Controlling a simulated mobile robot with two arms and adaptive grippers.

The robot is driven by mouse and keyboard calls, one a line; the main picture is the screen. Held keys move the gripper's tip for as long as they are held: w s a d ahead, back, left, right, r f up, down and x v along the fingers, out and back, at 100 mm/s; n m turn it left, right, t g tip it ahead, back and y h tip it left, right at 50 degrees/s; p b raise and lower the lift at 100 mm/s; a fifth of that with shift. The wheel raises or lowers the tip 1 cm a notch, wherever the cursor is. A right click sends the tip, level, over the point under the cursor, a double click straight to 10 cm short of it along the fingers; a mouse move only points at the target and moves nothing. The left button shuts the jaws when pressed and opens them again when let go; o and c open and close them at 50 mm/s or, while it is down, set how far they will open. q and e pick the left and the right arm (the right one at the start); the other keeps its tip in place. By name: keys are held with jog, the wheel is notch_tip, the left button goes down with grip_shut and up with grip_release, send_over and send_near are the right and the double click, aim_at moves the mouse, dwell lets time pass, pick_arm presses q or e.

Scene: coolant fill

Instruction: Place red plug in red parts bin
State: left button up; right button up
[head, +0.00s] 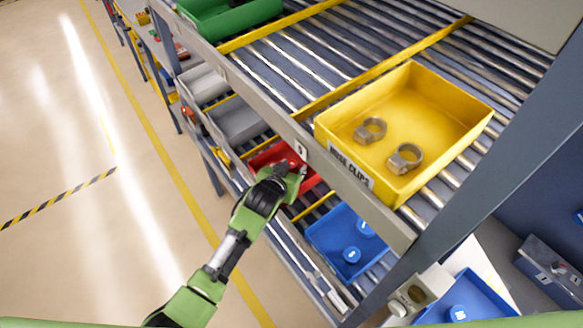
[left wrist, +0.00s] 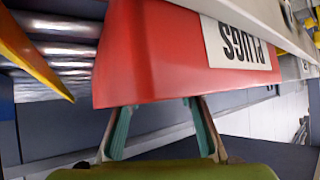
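The red parts bin (head: 311,180) sits on the lower rack level in the head view, partly hidden by the rack beam and my gripper. In the left wrist view the bin's red wall (left wrist: 150,55) fills the top middle, with an upside-down "PLUGS" label (left wrist: 238,42). My left gripper (head: 293,176) is at the bin's front. Its two fingers (left wrist: 158,108) stand apart, with their tips running behind the bin's edge and hidden. I cannot make out the red plug separately from the red bin. My right gripper is not in view.
A yellow bin (head: 455,100) with two metal clips stands on the upper level, above and right of my gripper. A blue bin (head: 322,235) with blue caps and grey bins (head: 238,122) flank the red bin. The rack beam (head: 335,175) passes close by. The aisle floor at left is clear.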

pick_arm(q)
jog(key=b+v, duration=0.1)
jog(key=v, duration=1.1)
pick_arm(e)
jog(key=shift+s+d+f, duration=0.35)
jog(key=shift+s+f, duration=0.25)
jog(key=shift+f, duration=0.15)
pick_arm(q)
jog(key=shift+w, duration=0.15)
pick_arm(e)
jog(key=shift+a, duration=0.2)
pick_arm(q)
jog(key=shift+a, duration=0.1)
